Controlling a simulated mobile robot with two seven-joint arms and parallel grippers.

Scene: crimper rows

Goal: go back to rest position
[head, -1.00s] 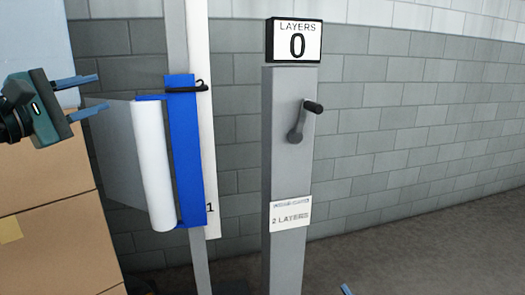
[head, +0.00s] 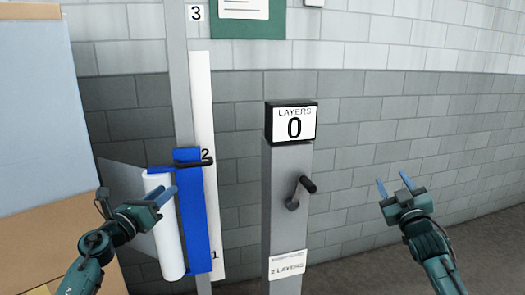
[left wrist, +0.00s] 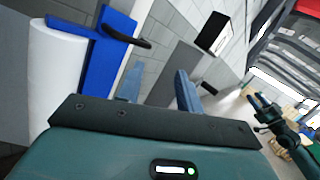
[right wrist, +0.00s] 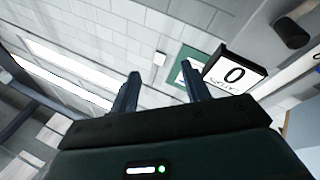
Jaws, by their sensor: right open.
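My left gripper (head: 164,196) is raised in front of the blue carriage and white film roll in the head view. Its fingers are apart and empty in the left wrist view (left wrist: 160,92). My right gripper (head: 394,186) is raised at the right of the crank post, in front of the brick wall. Its two fingers are apart with nothing between them, as the right wrist view also shows (right wrist: 162,92). Whether the left fingers touch the roll cannot be told from the head view; in the left wrist view they look clear of it.
The blue carriage (head: 193,225) with the white film roll (head: 163,235) sits on a grey mast marked 1, 2 and 3. A grey post (head: 286,220) carries a black crank (head: 301,192) and a "LAYERS 0" display (head: 294,124). Cartons (head: 40,240) stand at left.

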